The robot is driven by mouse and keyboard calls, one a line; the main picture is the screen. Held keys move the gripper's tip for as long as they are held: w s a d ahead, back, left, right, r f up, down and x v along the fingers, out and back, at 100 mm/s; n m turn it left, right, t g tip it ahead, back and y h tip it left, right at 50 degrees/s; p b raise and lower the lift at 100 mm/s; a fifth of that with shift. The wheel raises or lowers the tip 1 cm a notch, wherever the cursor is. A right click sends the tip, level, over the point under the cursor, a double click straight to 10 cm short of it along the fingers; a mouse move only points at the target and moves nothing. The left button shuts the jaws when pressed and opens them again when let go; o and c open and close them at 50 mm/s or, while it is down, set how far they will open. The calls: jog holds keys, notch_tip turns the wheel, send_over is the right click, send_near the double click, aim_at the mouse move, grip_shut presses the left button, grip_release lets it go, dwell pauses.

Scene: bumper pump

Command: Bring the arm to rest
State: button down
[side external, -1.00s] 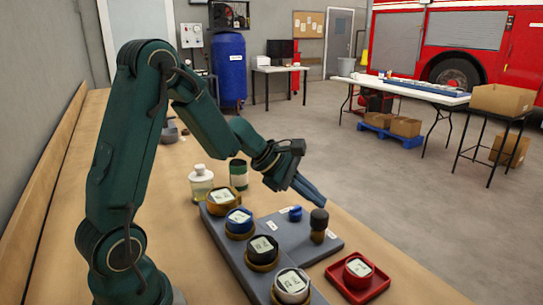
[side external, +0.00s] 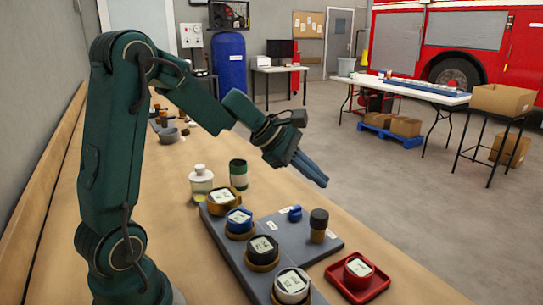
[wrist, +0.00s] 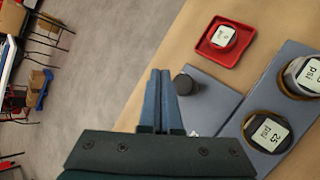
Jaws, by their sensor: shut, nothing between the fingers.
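My gripper (side external: 318,176) is shut and empty, held in the air above the far side of the workbench. Its blue fingers also show together in the wrist view (wrist: 159,85). The gripper touches none of these. Several gauges with white readouts stand in a row on the grey base, among them a black one (side external: 262,252) and a silver one (side external: 292,287). A red gauge (side external: 358,271) sits in a red tray (side external: 334,277).
A clear bottle (side external: 201,185) and a green-and-white can (side external: 238,174) stand behind the gauge row. A grey bowl (side external: 169,135) and small items lie farther back. The bench (side external: 185,250) is bare along its near side. A white table (side external: 405,88) and boxes stand beyond.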

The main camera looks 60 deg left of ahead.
jog(key=shift+d, duration=0.1)
jog(key=s+d+r+m+g, duration=0.1)
jog(key=s+d+r+m, duration=0.6)
jog(key=s+d+m, duration=0.4)
jog(key=s+a+f+m+g+y, duration=0.1)
jog(key=s+f+m+y, duration=0.1)
jog(key=s+m, duration=0.3)
jog(key=s+a+f+m+y, duration=0.1)
jog(key=s+a+f+m, duration=0.1)
jog(key=s+f+m, duration=0.2)
jog(key=shift+s+a+f+m+g+y, duration=0.2)
jog(key=shift+s+m+g+y, duration=0.3)
jog(key=shift+m, duration=0.6)
dwell(1.3)
